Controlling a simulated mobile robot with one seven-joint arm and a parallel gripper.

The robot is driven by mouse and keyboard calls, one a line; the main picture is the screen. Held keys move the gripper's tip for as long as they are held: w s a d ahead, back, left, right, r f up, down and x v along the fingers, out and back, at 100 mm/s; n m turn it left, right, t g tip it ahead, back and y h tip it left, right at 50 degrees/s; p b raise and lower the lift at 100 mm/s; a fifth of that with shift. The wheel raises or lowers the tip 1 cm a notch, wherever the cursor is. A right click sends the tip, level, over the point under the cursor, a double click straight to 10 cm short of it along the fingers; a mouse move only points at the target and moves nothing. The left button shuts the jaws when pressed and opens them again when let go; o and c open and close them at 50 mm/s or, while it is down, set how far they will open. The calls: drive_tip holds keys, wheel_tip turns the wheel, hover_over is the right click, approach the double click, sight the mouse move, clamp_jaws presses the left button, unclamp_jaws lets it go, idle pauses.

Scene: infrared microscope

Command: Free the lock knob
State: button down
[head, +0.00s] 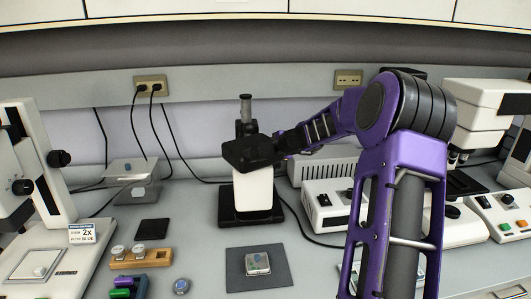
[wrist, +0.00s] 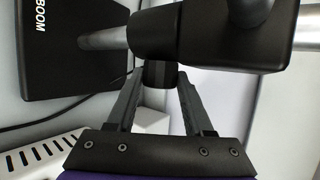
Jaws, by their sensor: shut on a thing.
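The lock knob (wrist: 159,73) is a small dark cylinder on the side of the black clamp block (wrist: 170,38) in the wrist view. My gripper (wrist: 160,84) has its two grey fingers closed in on the knob, one on each side. The clamp block belongs to the boom microscope (head: 250,152), which stands at the middle of the bench in the head view. My gripper (head: 287,147) reaches its right side there, and the knob is too small and hidden to make out. I cannot tell how far the knob is turned.
The microscope's black base (wrist: 75,45) bears the word BOOM. A white power box (head: 327,205) stands just right of it, below my arm. A dark mat (head: 237,284) with a small pale block lies in front. A wooden rack (head: 140,260) stands at the front left.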

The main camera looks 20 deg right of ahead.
idle(0.4)
drive_tip(key=shift+c, duration=1.4)
unclamp_jaws()
drive_tip(key=v, duration=1.7)
drive_tip(key=shift+s, duration=0.25)
